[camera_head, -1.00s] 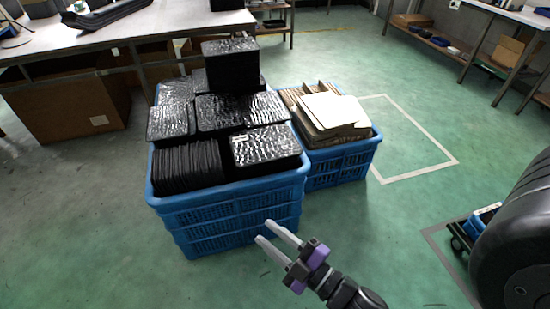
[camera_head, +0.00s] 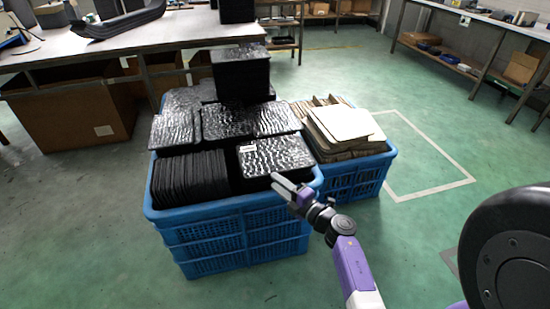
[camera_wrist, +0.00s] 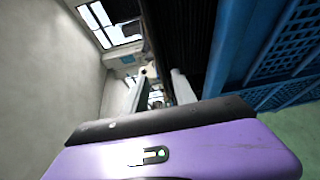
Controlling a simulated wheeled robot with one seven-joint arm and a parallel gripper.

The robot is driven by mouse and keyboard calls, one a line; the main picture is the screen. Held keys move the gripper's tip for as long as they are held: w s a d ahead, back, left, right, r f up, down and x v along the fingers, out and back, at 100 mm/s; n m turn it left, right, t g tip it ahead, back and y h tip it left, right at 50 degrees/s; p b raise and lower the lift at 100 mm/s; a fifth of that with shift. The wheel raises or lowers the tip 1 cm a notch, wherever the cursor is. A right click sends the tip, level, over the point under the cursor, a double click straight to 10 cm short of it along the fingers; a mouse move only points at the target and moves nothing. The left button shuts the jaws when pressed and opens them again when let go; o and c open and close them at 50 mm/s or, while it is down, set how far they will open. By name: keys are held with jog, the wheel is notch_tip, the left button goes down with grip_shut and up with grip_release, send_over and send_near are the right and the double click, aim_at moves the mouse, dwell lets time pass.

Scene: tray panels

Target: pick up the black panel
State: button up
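Black panels with a glossy, rippled surface fill a blue crate (camera_head: 245,213) in the head view. One black panel (camera_head: 272,156) with a small white label lies flat on top at the crate's front right. Other panels (camera_head: 188,178) stand on edge in a row to its left. My gripper (camera_head: 276,182) is at the crate's front right corner, just below the near edge of the labelled panel. Its two fingers look apart, with nothing clearly between them. In the wrist view, the fingers (camera_wrist: 160,92) are spread, and dark panels (camera_wrist: 178,40) and the blue crate wall (camera_wrist: 245,50) show beyond.
A taller stack of black panels (camera_head: 241,75) rises at the back of the crate. A second blue crate (camera_head: 357,180) with beige sheets (camera_head: 340,124) stands on the right. A workbench (camera_head: 130,48) is behind. Green floor is open in front and to the right.

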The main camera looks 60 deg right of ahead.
jog(key=shift+b+x, duration=0.55)
jog(key=shift+x, duration=1.75)
jog(key=shift+f, duration=0.15)
grip_shut()
